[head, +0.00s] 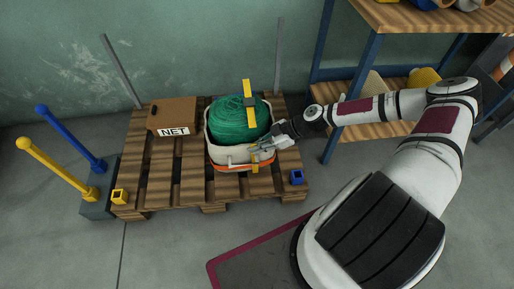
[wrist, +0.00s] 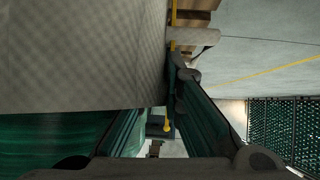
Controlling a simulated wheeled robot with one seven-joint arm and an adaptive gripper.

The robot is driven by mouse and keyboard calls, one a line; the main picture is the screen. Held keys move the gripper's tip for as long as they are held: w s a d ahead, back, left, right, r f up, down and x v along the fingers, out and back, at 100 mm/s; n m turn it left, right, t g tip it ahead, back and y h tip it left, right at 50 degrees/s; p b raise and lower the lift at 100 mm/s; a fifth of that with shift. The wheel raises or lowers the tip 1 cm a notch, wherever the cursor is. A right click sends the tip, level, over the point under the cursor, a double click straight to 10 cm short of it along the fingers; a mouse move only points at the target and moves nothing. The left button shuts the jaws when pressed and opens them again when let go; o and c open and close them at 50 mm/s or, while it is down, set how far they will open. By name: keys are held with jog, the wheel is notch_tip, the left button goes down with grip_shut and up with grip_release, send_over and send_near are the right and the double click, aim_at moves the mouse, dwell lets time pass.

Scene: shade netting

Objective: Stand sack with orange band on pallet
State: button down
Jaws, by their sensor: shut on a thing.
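The white sack (head: 230,153) with an orange band near its base is upright over the middle right of the pallet (head: 150,190). A large green bundle (head: 235,118) fills its open top. My gripper (head: 261,147) reaches in from the right and is shut on the sack's upper front right edge. In the wrist view the sack's pale cloth (wrist: 80,55) fills the upper left, and my gripper (wrist: 178,75) lies against its edge. Whether the sack's base touches the slats is hard to tell.
A brown box marked NET (head: 172,117) stands left of the sack. Grey poles rise behind the pallet. A blue post (head: 70,137) and yellow post (head: 55,166) stand at the left. A small blue block (head: 297,177) is at the front right corner. A wooden shelf (head: 375,125) stands right.

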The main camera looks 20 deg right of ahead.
jog(key=c, duration=1.7)
grip_release()
jog(key=shift+s+f, duration=0.1)
jog(key=shift+f, duration=0.1)
jog(key=shift+r, duration=0.1)
